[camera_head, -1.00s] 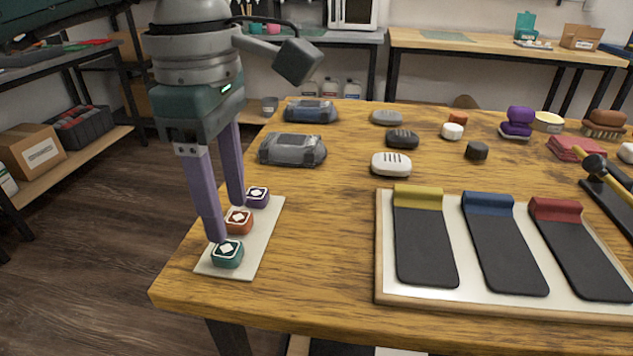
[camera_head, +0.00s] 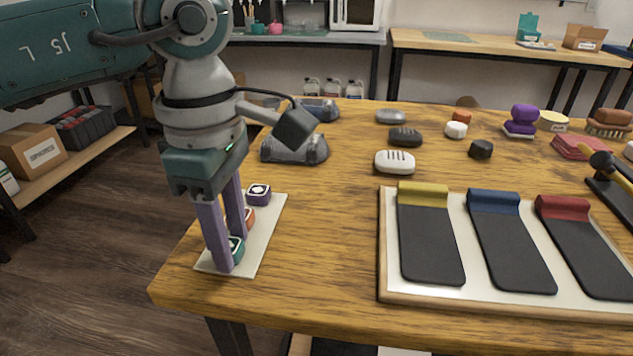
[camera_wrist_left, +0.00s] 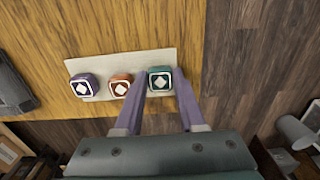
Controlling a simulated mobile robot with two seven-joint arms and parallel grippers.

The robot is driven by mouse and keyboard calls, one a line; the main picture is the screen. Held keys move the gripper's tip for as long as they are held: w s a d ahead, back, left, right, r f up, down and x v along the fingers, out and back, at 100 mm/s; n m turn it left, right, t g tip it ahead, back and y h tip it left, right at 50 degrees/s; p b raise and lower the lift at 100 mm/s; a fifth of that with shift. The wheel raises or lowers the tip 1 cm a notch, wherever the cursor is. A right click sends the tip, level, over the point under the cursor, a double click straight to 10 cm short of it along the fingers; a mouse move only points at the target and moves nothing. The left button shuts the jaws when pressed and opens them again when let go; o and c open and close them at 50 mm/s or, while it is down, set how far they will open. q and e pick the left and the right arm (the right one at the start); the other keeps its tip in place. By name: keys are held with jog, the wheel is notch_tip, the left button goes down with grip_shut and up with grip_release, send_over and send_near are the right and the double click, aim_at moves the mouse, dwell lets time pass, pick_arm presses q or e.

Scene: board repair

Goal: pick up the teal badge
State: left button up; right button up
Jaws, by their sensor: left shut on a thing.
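The teal badge (camera_head: 236,249) sits at the near end of a pale strip (camera_head: 262,232) on the table's left side. It has a white diamond on a dark square and also shows in the left wrist view (camera_wrist_left: 159,81). My left gripper (camera_head: 232,252) is down around it, shut on it with one purple finger on each side. The orange badge (camera_head: 249,217) is partly hidden behind a finger. The purple badge (camera_head: 259,194) stands at the strip's far end. My right gripper is not in view.
A white board (camera_head: 388,240) with three dark pads, topped yellow, blue and red, lies to the right. Grey cases (camera_head: 296,150) and several small rounded items stand behind. Bare wood lies between strip and board. The table's left edge is close to the strip.

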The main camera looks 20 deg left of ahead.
pick_arm(q)
grip_shut()
notch_tip(320, 180, up, 20)
jog(key=p, duration=0.4)
notch_tip(320, 180, up, 4)
jog(key=p, duration=0.4)
send_over(232, 246)
jog(key=shift+b, duration=0.3)
